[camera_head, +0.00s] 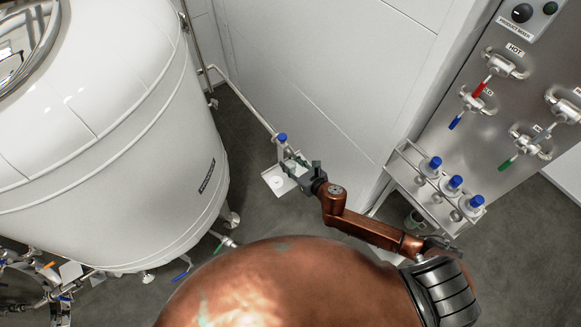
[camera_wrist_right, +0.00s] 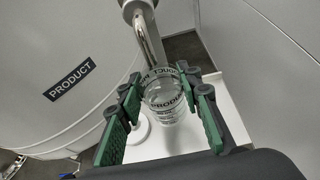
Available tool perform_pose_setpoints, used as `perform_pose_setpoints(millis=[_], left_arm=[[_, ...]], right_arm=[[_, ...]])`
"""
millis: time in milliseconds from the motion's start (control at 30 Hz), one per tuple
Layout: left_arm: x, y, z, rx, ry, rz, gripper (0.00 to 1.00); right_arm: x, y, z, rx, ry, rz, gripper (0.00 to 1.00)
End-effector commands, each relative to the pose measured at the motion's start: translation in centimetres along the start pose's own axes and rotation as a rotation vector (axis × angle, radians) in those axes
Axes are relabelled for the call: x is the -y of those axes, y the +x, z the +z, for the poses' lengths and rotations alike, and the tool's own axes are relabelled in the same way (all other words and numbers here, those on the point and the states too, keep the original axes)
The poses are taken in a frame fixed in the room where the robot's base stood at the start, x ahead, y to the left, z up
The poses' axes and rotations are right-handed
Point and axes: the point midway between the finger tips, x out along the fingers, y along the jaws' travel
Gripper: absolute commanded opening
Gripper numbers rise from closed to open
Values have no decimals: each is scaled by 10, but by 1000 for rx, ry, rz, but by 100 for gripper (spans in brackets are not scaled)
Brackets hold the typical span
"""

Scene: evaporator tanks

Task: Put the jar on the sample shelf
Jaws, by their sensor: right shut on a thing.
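The jar (camera_wrist_right: 168,100) is clear, with dark "PRODUCT" lettering. In the right wrist view it sits between the green-padded fingers of my right gripper (camera_wrist_right: 165,105), which is shut on it. The steel outlet pipe (camera_wrist_right: 150,40) comes down close to the jar's top; I cannot tell whether they touch. In the head view my right gripper (camera_head: 297,168) is over the small white tray (camera_head: 270,172), below the blue-topped valve. The jar is hard to make out there. The sample shelf (camera_head: 408,172), a metal rack with blue-capped jars (camera_head: 455,184), is to the right. My left gripper is out of view.
A large white tank (camera_head: 110,130) labelled PRODUCT stands at left. The pipe with a blue-topped valve (camera_head: 282,138) runs beside the wall. A round white piece (camera_wrist_right: 139,130) lies on the tray. The panel at right has several handled valves (camera_head: 503,66) above the shelf.

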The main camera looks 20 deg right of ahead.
Motion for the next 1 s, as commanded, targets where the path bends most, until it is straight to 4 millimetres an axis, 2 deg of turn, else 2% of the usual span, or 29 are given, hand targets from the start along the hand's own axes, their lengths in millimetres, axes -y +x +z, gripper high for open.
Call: perform_pose_setpoints(millis=[133,333,733,767,1000], left_arm=[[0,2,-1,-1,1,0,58],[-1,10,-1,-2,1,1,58],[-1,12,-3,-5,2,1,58],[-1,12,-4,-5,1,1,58],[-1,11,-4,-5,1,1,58]], right_arm=[[-1,5,-6,-1,3,1,0],[-1,15,-32,-2,5,0,0],[0,17,-35,0,1,0,0],[0,16,-35,-1,1,0,34],[0,16,-35,-1,1,0,50]])
